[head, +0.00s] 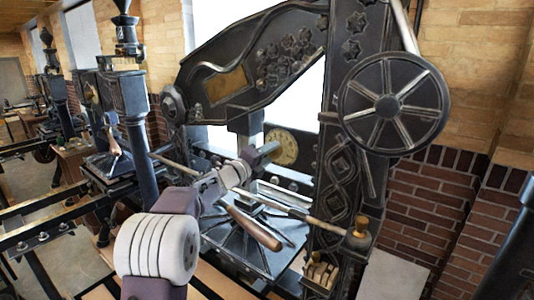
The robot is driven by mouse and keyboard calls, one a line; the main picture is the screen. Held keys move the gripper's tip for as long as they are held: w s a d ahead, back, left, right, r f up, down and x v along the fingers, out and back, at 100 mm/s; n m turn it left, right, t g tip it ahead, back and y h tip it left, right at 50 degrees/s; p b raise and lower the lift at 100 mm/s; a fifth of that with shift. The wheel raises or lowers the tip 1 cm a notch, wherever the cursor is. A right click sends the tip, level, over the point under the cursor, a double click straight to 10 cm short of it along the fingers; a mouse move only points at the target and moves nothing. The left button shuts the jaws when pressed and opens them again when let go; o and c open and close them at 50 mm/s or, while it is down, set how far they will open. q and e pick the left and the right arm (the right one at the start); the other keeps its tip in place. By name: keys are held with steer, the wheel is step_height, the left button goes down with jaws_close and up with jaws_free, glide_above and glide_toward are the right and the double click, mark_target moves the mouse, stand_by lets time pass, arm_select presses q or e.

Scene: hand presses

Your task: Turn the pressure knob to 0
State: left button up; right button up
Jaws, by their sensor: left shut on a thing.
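The pressure dial (287,147), a round cream and brass face, sits on the black press behind the arch's opening. Its markings are too small to read. My left arm comes in from the lower left. Its gripper (262,151) is at the dial's left front, shut on what looks like the pressure knob. The fingers cover the knob and the dial's left part, so its setting cannot be told. My right gripper is not in view.
The black press frame (340,150) stands around the dial. A spoked wheel (393,105) is at its upper right. A wooden handle (254,228) and a long rod lie below my gripper. A brass-topped fitting (358,235) is at lower right. Other presses stand left.

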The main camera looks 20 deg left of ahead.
arm_select(q)
steer(key=n+p, duration=0.1)
steer(key=n, duration=0.2)
steer(key=n+p, duration=0.1)
steer(key=n, duration=0.2)
steer(key=n+p, duration=0.2)
steer(key=n, duration=0.2)
steer(key=shift+w+d+r, duration=0.1)
steer(key=shift+d+r, duration=0.1)
steer(key=shift+r, duration=0.2)
steer(key=shift+w+n, duration=0.1)
steer(key=shift+n, duration=0.2)
